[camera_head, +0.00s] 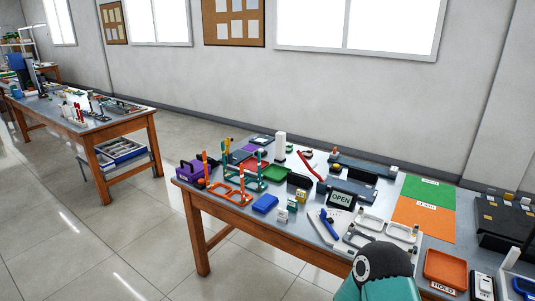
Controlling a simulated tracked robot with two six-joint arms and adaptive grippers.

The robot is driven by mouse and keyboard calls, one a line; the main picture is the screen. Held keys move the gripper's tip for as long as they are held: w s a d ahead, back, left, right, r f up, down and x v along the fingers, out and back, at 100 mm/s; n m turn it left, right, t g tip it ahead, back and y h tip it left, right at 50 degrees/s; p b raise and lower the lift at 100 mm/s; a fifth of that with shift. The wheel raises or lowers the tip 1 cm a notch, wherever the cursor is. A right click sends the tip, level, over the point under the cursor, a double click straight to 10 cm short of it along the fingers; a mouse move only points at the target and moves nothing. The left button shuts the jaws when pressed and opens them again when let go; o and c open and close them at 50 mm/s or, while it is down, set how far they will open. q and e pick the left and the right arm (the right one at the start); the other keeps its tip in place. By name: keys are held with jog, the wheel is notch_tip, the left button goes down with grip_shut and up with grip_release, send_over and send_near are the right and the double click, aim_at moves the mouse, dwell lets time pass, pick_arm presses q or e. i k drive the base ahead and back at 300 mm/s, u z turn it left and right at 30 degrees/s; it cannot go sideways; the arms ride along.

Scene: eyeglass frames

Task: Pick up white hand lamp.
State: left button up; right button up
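A white upright block-like object (280,147) stands at the back of the near table; it may be the white hand lamp, but it is too small to tell. Another white upright piece (511,258) shows near the right edge, and I cannot tell what it is. Neither of my grippers is in view. A teal and black part of my own arm rises at the bottom, right of the middle, and hides part of the table's front.
A second cluttered table (140,120) stands at left, with open floor between.

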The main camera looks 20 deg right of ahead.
aim_at(280, 136)
jog(key=z, duration=0.2)
jog(key=i, duration=0.9)
jog(key=u, duration=0.1)
